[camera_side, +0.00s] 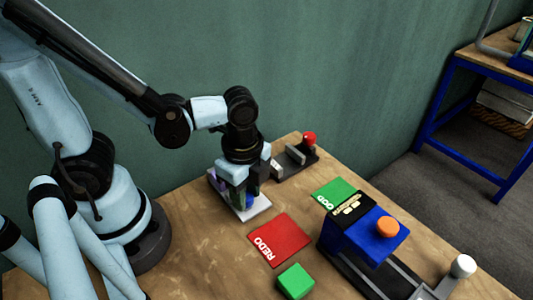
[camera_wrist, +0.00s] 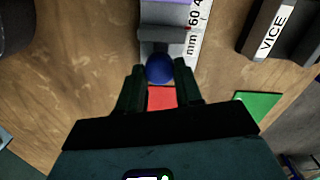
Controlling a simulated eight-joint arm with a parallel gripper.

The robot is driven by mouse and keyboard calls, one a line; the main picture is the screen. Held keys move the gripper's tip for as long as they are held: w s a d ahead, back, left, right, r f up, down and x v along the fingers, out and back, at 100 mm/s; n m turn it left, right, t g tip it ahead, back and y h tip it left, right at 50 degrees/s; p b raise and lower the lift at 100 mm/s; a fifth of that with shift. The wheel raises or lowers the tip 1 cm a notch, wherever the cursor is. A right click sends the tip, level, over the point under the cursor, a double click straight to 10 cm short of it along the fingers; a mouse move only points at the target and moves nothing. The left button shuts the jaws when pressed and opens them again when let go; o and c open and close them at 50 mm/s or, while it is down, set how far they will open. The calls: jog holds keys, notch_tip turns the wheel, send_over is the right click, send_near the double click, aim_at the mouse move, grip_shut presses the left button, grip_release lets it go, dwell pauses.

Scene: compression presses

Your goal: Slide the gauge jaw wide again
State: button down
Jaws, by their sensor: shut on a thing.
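The gauge shows in the side view with a white base plate (camera_side: 254,211) under my gripper. In the wrist view its grey jaw (camera_wrist: 163,34) lies beside a white millimetre scale (camera_wrist: 197,22). A round blue knob (camera_wrist: 159,68) is at the jaw's near end. My gripper (camera_wrist: 160,80) is shut on the blue knob, one dark finger on each side. In the side view my gripper (camera_side: 246,193) points down over the gauge and hides most of the jaw. The jaw's far end is cut off in the wrist view, so its opening does not show.
A vice (camera_side: 292,162) with a red knob stands behind the gauge. A red REDO pad (camera_side: 281,239), a green GOOD pad (camera_side: 334,189) and a green block (camera_side: 296,281) lie to the right. A blue press (camera_side: 346,243) with an orange button (camera_side: 387,227) stands farther right.

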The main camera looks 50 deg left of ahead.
aim_at(248, 196)
jog(key=shift+d, duration=0.3)
jog(key=c, duration=0.8)
grip_release()
jog(key=shift+a, duration=0.1)
jog(key=shift+o, duration=0.2)
jog(key=shift+r, duration=0.15)
notch_tip(248, 196, up, 12)
jog(key=w+a+f+n+t, duration=0.1)
jog(key=w+a+n+t, duration=0.5)
jog(key=n, duration=0.9)
jog(key=shift+w+a+f+t, duration=0.25)
jog(key=shift+a+t, duration=0.35)
jog(key=shift+a, duration=0.25)
